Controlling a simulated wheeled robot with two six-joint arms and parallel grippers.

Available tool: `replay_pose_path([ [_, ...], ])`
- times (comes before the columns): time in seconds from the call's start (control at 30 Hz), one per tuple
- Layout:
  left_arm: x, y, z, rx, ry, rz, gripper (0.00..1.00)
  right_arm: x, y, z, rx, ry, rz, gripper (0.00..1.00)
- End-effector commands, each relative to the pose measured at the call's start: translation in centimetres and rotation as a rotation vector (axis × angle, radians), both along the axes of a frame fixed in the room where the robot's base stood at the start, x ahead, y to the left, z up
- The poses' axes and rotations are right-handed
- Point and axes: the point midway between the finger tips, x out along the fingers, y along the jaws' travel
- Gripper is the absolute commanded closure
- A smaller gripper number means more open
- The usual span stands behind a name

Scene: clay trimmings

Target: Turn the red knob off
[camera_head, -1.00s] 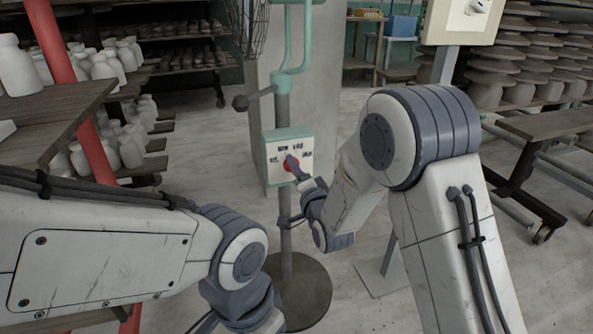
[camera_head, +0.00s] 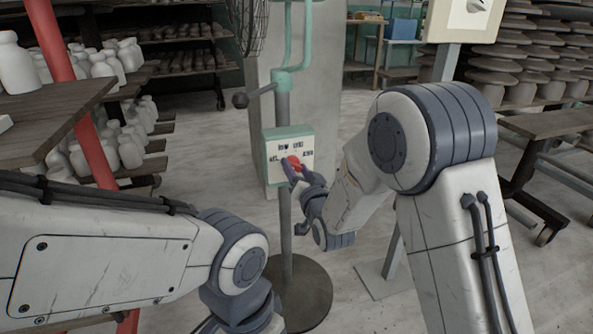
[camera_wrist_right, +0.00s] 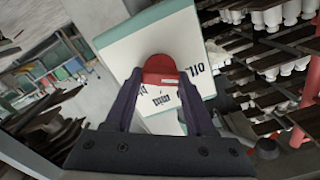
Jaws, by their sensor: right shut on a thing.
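The red knob (camera_head: 291,163) sits on the front of a white control box (camera_head: 275,150) with a green edge, fixed to a green and grey pole. In the right wrist view the red knob (camera_wrist_right: 160,69) lies between the two fingers of my right gripper (camera_wrist_right: 158,84), which is shut on it. A pale mark shows on the knob, and dark lettering is on the box face around it. In the head view my right gripper (camera_head: 294,170) covers part of the knob. My left arm shows at the lower left, but its gripper is out of frame.
The pole stands on a round dark base (camera_head: 297,291). A wooden table (camera_head: 50,125) and a red post (camera_head: 50,45) are at the left, with shelves of white bottles behind. Racks of stacked plates stand at the right. Open floor lies around the pole.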

Motion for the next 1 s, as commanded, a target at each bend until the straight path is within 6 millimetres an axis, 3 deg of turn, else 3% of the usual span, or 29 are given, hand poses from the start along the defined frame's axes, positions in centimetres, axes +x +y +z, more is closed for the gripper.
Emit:
replay_pose_path([
  [0.3, 0.0, 0.0, -0.26, 0.0, 0.0, 0.0, 0.48, -0.03, -0.01, -0.07, -0.106, -0.033, -0.001, 1.0],
  [0.8, 0.0, 0.0, -0.28, 0.0, 0.0, 0.0, 0.48, -0.03, 0.0, -0.08, -0.126, -0.038, -0.001, 1.0],
  [0.83, 0.0, 0.0, -0.27, 0.0, 0.0, 0.0, 0.48, -0.03, 0.0, -0.08, -0.126, -0.038, -0.001, 0.37],
  [0.9, 0.0, 0.0, -0.27, 0.0, 0.0, 0.0, 0.48, -0.03, -0.01, -0.07, -0.125, -0.038, -0.001, 0.15],
  [1.0, 0.0, 0.0, -0.27, 0.0, 0.0, 0.0, 0.48, -0.02, 0.01, -0.05, -0.124, -0.038, 0.0, 0.15],
])
